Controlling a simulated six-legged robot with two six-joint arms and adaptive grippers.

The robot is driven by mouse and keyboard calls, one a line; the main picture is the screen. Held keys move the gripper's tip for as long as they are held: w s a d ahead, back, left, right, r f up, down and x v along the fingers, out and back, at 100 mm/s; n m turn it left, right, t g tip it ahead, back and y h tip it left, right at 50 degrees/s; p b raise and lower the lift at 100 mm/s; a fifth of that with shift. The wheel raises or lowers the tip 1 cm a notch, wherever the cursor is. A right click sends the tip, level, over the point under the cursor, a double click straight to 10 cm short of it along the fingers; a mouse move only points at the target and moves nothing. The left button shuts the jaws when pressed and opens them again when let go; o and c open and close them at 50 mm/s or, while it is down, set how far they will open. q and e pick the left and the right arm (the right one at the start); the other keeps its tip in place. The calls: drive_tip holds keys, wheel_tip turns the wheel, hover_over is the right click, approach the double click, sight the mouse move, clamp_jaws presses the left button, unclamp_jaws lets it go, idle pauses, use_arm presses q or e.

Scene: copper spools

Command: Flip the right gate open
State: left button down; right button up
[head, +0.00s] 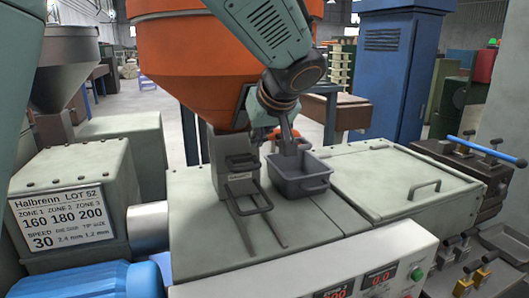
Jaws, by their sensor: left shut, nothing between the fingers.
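My left gripper (289,147) is shut and empty. It points down at the back edge of a small grey bin (300,186); I cannot tell whether it touches the bin. The bin stands on the pale machine top, just right of the orange hopper's outlet (232,158). No part is plainly marked as the right gate. A flat pale cover (375,188) with a bar handle (424,187) lies closed to the right of the bin. Farther right, a dark block (440,152) carries a blue-handled bar (487,150). My right gripper is out of view.
The large orange hopper (190,65) stands behind and left of the gripper. A slide with a loop handle (248,202) sticks out at its outlet. A control panel (345,275) runs along the front. A blue cabinet (393,75) stands behind.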

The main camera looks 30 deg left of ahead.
sight(249, 157)
use_arm(q)
drive_tip(key=b+x, duration=0.1)
drive_tip(key=x, duration=0.9)
drive_tip(key=shift+d, duration=0.1)
drive_tip(key=shift+s+r, duration=0.1)
